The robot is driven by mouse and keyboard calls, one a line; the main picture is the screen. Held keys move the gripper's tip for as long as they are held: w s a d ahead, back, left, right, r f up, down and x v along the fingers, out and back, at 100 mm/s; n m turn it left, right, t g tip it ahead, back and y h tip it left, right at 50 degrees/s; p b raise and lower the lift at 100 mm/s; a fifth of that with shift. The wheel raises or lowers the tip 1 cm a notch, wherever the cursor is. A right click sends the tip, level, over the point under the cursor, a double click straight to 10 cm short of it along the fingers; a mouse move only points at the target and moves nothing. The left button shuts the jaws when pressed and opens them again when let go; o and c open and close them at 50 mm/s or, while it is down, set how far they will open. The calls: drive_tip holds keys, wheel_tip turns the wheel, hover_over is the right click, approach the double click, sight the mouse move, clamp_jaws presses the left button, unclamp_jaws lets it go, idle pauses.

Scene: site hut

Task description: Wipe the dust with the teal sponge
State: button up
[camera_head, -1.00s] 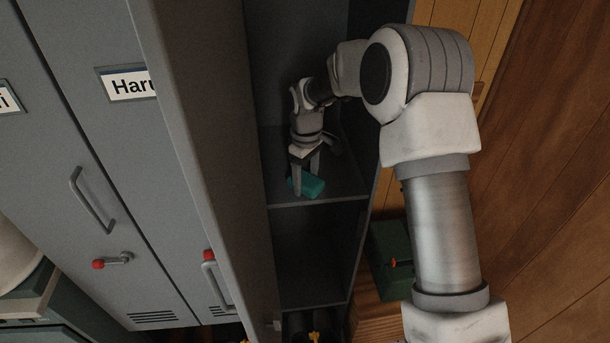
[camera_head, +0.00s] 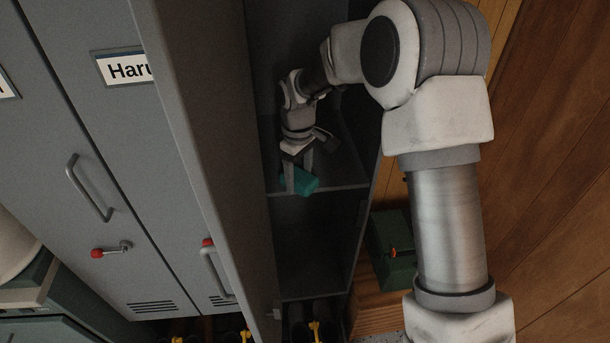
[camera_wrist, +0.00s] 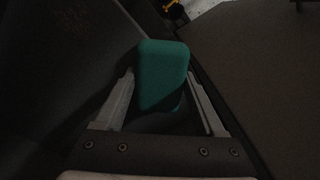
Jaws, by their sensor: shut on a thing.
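The teal sponge (camera_head: 309,182) is inside the open grey locker, at the front edge of a shelf (camera_head: 345,186). My gripper (camera_head: 298,183) is shut on the sponge and points down at the shelf. In the wrist view the sponge (camera_wrist: 163,72) sits between the two fingers of my gripper (camera_wrist: 160,84), upright in the picture. I cannot tell whether the sponge touches the shelf. No dust can be made out in the dark locker.
The open locker door (camera_head: 190,110) stands close on the left of my gripper. A locker side wall is on the right. Below the shelf is an empty compartment (camera_head: 312,245), with dark footwear with yellow parts (camera_head: 315,330) under it. A green box (camera_head: 392,250) stands outside on the right.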

drive_tip(key=shift+w+a+p, duration=0.15)
drive_tip(key=shift+w+p, duration=0.15)
drive_tip(key=shift+w, duration=0.2)
drive_tip(key=shift+w+a+f+p, duration=0.1)
drive_tip(key=shift+w+a+p, duration=0.25)
drive_tip(key=shift+w, duration=0.9)
drive_tip(key=shift+w+a+r+p, duration=0.1)
drive_tip(key=shift+w+p, duration=0.4)
drive_tip(key=shift+w, duration=0.75)
drive_tip(key=shift+w+a+f+p, duration=0.1)
drive_tip(key=shift+w+a+p, duration=0.25)
drive_tip(key=shift+w, duration=0.9)
drive_tip(key=shift+d, duration=0.1)
drive_tip(key=shift+r+p, duration=1.8)
drive_tip(key=shift+r, duration=1.25)
drive_tip(key=shift+r, duration=0.15)
wheel_tip(320, 180, up, 3)
drive_tip(key=shift+f+p, duration=0.1)
drive_tip(key=shift+p, duration=0.35)
